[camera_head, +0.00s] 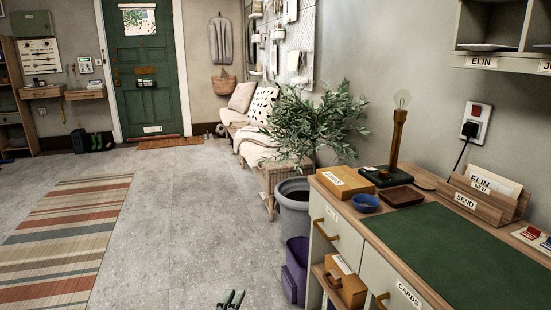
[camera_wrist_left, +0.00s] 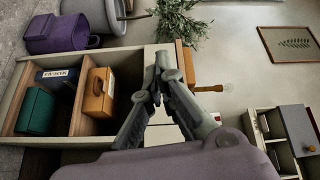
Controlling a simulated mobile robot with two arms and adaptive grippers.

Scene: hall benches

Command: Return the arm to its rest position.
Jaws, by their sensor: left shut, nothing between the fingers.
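My left gripper (camera_head: 230,298) shows only as fingertips at the bottom edge of the head view, over the grey floor and left of the desk. In the left wrist view the left gripper (camera_wrist_left: 156,75) has its fingers together and holds nothing. The rest of the left arm is out of the head view. My right gripper is in neither view.
A desk (camera_head: 350,217) with a green mat stands at the right, with a lamp (camera_head: 396,140) and wooden box (camera_head: 344,181) on it. A purple bin (camera_head: 296,262) and potted plant (camera_head: 293,203) stand beside it. Open floor (camera_head: 185,210) lies left.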

